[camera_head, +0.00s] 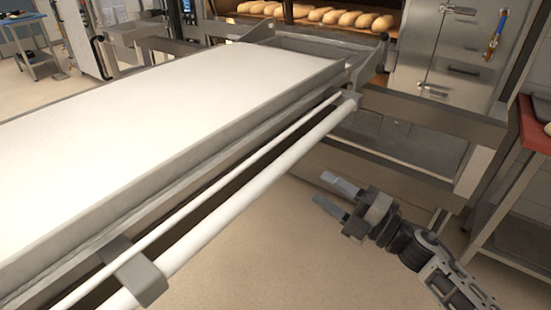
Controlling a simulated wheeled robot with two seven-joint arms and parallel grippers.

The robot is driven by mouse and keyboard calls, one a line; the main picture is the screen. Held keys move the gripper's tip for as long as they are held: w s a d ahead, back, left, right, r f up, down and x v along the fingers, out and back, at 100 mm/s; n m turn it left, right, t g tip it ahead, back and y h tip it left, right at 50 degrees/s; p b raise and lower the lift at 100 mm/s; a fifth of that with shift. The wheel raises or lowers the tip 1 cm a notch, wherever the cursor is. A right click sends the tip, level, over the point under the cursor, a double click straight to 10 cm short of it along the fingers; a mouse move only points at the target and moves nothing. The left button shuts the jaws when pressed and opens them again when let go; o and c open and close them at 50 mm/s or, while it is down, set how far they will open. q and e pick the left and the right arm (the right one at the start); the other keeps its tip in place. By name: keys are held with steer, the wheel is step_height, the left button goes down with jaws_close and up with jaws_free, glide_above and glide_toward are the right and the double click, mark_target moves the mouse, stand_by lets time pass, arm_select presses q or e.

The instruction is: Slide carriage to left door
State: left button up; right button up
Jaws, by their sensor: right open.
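The carriage (150,110), a long flat loader with a pale top and grey metal frame, fills the left and middle of the head view. A round white bar (235,205) runs along its near side, held by grey brackets. My right gripper (328,192) is open and empty, to the right of the bar and apart from it, over the floor. My left gripper is not in view. At the top, an open oven deck shows a row of loaves (320,15). Which door counts as the left door cannot be told from this view.
A steel rail (430,115) crosses in front of the oven. A steel cabinet with latched doors (455,70) stands at the upper right, and a table with a red top (535,125) at the right edge. A small trolley (35,45) stands far left. The floor (270,250) below the bar is clear.

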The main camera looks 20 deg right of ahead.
steer(key=p+x, duration=0.2)
steer(key=x, duration=1.1)
steer(key=shift+w+a, duration=0.2)
steer(key=shift+c, duration=0.3)
jaws_close()
